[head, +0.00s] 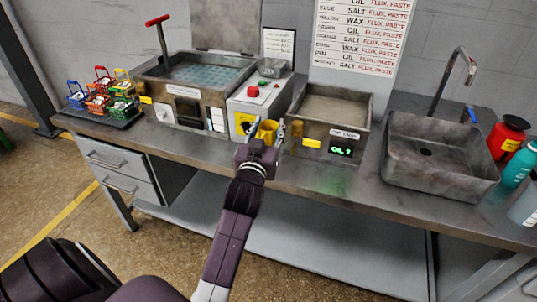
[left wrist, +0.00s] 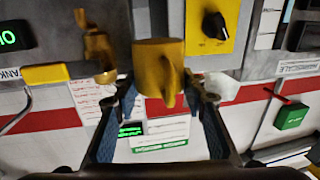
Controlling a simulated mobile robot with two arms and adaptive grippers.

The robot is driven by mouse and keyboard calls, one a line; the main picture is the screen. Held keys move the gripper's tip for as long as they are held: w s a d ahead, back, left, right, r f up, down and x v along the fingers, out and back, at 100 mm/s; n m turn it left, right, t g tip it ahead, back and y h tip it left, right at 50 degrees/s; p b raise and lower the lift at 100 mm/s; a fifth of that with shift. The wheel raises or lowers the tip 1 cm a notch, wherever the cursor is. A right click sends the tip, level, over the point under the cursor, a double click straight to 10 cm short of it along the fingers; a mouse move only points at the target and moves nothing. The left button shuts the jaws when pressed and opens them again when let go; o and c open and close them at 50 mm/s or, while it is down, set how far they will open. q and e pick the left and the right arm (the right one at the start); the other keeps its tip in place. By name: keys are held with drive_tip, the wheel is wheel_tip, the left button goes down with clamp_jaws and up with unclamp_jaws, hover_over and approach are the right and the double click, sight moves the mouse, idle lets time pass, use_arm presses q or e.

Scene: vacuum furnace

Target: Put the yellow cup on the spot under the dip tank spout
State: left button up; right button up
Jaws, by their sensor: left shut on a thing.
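The yellow cup (head: 267,131) is at the front of the bench, left of the dip tank (head: 330,106); it also shows large in the left wrist view (left wrist: 150,62). My left gripper (head: 275,137) is shut on the cup, with its fingers on either side of it in the left wrist view (left wrist: 167,92). The brass spout (head: 297,130) sticks out of the tank's front, just right of the cup, and shows beside it in the left wrist view (left wrist: 98,52). The spot under the spout is not clearly visible. My right gripper is out of view.
A yellow lever (head: 312,143) and a lit green display (head: 342,151) are on the tank front. A grey control box (head: 257,103) with a red button stands behind the cup. A sink (head: 435,150) is at right; coloured baskets (head: 100,93) are at far left.

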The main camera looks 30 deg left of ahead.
use_arm(q)
wheel_tip(320, 180, down, 9)
drive_tip(key=shift+f, duration=0.1)
idle(0.3)
drive_tip(key=o, duration=1.2)
drive_tip(key=shift+c, duration=0.2)
drive_tip(key=shift+f, duration=0.1)
